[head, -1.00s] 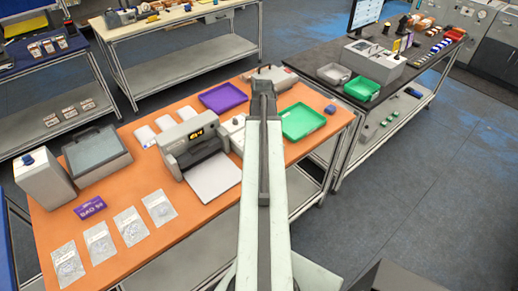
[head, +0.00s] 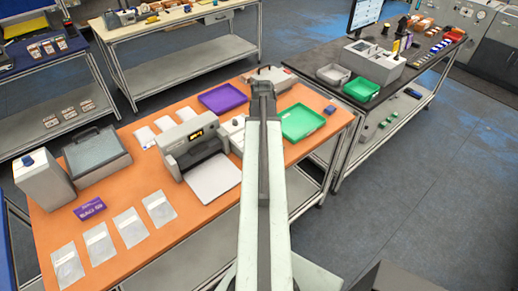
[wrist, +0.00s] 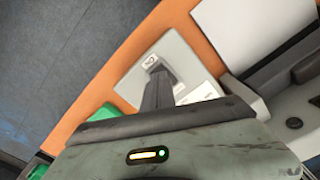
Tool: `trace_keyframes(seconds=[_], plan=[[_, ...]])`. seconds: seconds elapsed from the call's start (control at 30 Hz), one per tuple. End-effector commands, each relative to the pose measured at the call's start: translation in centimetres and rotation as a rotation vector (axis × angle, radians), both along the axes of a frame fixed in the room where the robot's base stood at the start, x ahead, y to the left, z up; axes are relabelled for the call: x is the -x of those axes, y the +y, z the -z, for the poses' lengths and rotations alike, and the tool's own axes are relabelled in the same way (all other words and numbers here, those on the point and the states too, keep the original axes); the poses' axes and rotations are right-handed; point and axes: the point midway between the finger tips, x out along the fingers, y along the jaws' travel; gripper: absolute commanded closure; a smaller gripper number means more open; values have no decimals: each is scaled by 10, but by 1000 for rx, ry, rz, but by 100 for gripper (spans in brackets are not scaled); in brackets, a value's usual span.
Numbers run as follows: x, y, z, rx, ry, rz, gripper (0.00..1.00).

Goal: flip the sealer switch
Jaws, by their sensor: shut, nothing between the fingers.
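A pale box (wrist: 182,58) with a small round-framed switch (wrist: 151,62) on its top face shows in the wrist view. My gripper (wrist: 158,72) is shut and empty, its dark fingers over this box with their tips close to the switch. I cannot tell whether they touch it, nor which way the switch is set. In the head view the pale box (head: 236,131) is partly hidden behind my arm. The gripper's fingertips are hard to make out in the head view.
The orange table (head: 150,235) also holds a purple tray (head: 222,98), a green tray (head: 303,122), a grey lidded case (head: 97,155) and several clear bags.

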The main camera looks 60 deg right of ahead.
Motion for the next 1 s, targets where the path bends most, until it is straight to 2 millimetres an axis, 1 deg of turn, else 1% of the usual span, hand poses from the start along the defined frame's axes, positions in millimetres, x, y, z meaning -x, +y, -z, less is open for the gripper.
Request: trace_keyframes(seconds=[0.57, 1.0], plan=[[-1, 0, 0, 0, 0, -1, 100], [-1, 1, 7, 0, 0, -2, 100]])
